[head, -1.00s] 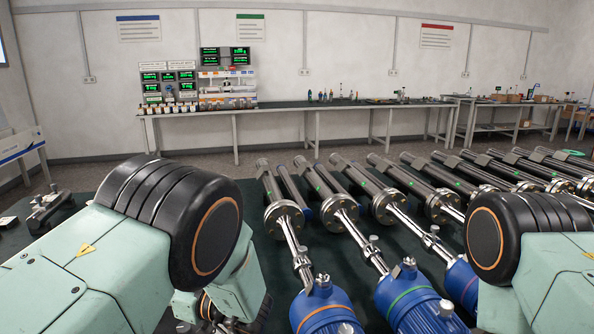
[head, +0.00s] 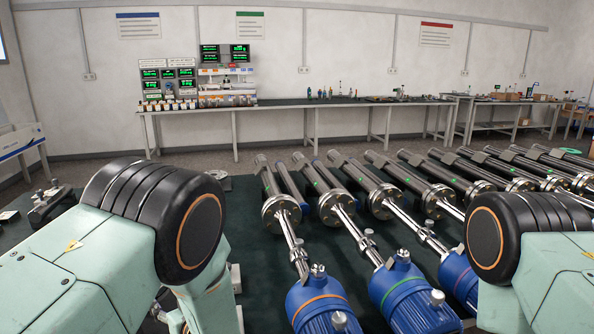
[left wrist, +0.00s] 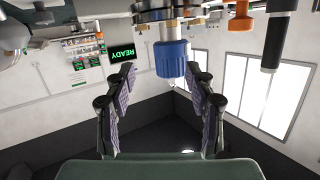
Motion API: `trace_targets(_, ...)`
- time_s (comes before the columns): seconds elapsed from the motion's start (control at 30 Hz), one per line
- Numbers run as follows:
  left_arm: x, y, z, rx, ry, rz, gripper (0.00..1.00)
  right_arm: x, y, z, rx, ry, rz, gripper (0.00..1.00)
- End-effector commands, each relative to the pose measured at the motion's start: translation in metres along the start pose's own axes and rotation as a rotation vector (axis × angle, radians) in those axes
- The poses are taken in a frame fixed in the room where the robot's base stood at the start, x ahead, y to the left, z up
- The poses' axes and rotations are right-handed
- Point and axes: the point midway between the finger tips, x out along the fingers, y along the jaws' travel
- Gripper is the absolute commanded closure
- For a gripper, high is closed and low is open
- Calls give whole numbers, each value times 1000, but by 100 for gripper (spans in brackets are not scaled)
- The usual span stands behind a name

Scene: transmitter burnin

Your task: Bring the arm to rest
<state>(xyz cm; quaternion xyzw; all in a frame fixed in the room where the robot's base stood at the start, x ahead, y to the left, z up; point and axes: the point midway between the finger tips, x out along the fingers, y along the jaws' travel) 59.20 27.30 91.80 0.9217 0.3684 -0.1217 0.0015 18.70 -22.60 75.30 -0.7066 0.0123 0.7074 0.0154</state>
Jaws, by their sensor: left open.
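My left gripper (left wrist: 160,105) is open in the left wrist view, its two padded fingers apart with nothing gripped between them. Beyond the fingertips, a blue ribbed cap or body (left wrist: 172,58) hangs in that upside-down view from metal fittings; I cannot tell how far off it is. In the head view my left arm (head: 190,225) is bent at the lower left, and its gripper is mostly hidden behind it and the bottom edge. My right arm (head: 500,235) shows at the lower right; its gripper is out of view.
Several metal tube transmitters with blue housings (head: 322,300) lie in a row on the dark green bench top (head: 250,270) before me. A small dark fixture (head: 48,205) stands at the left. A rack with green displays (head: 205,80) stands on the far bench.

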Motion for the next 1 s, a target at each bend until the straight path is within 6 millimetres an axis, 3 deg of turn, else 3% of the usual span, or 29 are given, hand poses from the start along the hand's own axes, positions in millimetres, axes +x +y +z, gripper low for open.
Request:
trace_targets(0.13, -15, -20, 78, 150, -206, 163, 45, 9, 0, 0, 0, -1, 0, 60)
trace_targets(0.27, -49, -51, 150, 276, -427, 290, 45, 17, 0, 0, 0, -1, 0, 60)
trace_targets(0.4, -100, -94, 214, 389, -668, 394, 45, 26, 0, 0, 0, -1, 0, 60)
trace_targets(0.5, -142, -128, 250, 457, -838, 457, 45, 33, 0, 0, 0, 0, 0, 60)
trace_targets(0.7, -228, -192, 295, 550, -1132, 560, 45, 48, 0, 0, 0, -1, 0, 60)
trace_targets(0.8, -257, -214, 306, 557, -1224, 577, 45, 55, 0, 0, 0, -1, 0, 60)
trace_targets(1.0, -263, -225, 317, 536, -1260, 552, 45, 62, 0, 0, 0, -1, 0, 60)
